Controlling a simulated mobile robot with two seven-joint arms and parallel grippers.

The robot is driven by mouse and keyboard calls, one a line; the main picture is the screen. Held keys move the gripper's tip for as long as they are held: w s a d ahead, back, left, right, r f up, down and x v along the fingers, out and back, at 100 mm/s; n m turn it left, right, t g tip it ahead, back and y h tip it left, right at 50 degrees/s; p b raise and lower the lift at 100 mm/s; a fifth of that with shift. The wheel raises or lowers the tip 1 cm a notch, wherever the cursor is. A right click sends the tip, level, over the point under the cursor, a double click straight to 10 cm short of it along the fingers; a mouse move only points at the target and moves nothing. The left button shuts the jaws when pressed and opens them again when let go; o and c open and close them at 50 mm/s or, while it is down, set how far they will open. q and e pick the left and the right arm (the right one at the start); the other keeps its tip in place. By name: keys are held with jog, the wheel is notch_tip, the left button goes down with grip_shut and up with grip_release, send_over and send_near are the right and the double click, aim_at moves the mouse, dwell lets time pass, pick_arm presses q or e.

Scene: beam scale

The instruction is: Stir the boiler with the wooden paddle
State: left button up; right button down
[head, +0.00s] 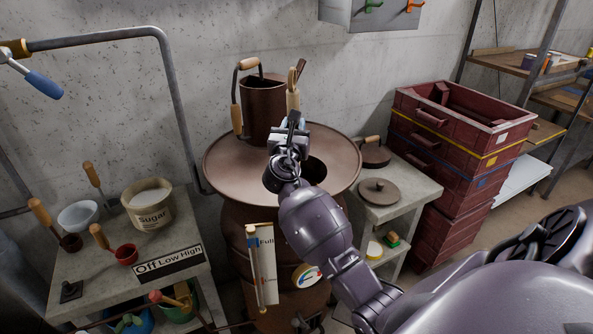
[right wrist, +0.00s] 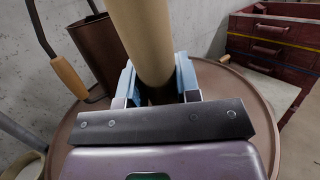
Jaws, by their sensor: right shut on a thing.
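The boiler (head: 225,170) is a brown metal drum with a wide round top and a dark round opening (head: 318,170) to the right of its middle. My right gripper (head: 293,122) is above the boiler's top, beside the opening. It is shut on a thick, pale wooden handle (head: 292,100), which looks like the paddle's. The handle also shows between the blue fingers in the right wrist view (right wrist: 146,40). The handle's lower end is hidden by my gripper and arm, so I cannot tell whether it reaches into the opening. My left gripper is not in view.
A brown metal can (head: 263,108) with wooden grips stands at the back of the boiler's top. A side table (head: 400,205) at right holds round lids (head: 379,191). Dark red crates (head: 455,150) are stacked beyond. A left table holds a sugar pot (head: 148,205) and scoops.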

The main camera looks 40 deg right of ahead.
aim_at(294, 93)
jog(key=shift+r, duration=4.5)
